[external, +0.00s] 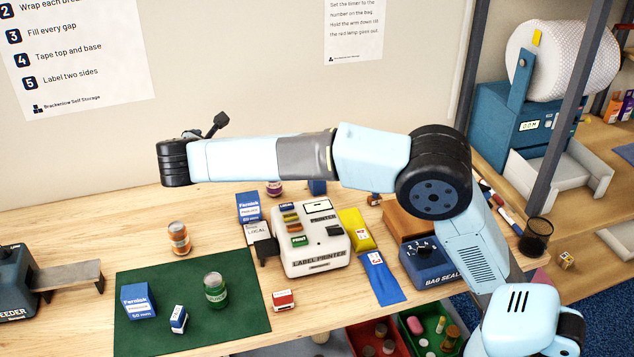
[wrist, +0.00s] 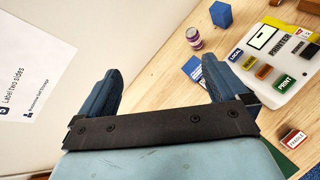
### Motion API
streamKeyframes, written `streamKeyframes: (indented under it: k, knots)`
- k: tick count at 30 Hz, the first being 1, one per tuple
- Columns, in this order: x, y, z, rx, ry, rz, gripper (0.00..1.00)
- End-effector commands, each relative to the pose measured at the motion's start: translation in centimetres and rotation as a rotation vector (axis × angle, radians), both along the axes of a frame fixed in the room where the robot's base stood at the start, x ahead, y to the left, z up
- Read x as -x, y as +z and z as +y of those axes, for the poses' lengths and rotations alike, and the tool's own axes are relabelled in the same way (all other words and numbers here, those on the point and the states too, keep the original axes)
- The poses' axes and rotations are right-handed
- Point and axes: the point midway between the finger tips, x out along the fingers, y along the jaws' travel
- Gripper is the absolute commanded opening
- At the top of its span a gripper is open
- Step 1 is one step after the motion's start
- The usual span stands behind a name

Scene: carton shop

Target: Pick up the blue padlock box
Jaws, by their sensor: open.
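A blue box with a white lower band, marked Fernisk 50 mm (external: 139,301), stands on the left of the green mat (external: 240,290). A similar blue Fernisk box (external: 248,206) stands behind, left of the label printer; part of it shows in the wrist view (wrist: 193,68) beside a finger. A plain blue box (wrist: 221,14) stands farther back, mostly hidden by my arm in the external view (external: 317,188). I cannot read which is the padlock box. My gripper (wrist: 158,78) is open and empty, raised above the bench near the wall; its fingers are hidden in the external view.
The mat also holds a green jar (external: 215,290) and a small blue-and-white box (external: 178,319). An orange-brown jar (external: 179,239) stands behind it. The label printer (external: 312,240), a red-and-white box (external: 283,300) and the bag sealer (external: 432,262) stand to the right. The bench's left rear is clear.

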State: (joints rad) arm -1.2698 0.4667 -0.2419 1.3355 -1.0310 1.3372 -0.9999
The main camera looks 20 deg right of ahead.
Motion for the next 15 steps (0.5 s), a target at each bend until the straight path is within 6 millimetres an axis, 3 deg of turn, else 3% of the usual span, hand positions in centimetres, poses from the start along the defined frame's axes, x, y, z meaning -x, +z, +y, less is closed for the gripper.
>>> streamKeyframes:
  k: [1,6,9,15]
  knots:
    - [1.7,-0.7,3.4,0.053,0.053,-0.023,1.0]
    - [7.4,-2.1,12.4,0.224,0.199,-0.118,1.0]
    - [10.7,-2.7,16.3,0.3,0.261,-0.169,1.0]
    - [15.7,-3.8,21.1,0.398,0.341,-0.242,1.0]
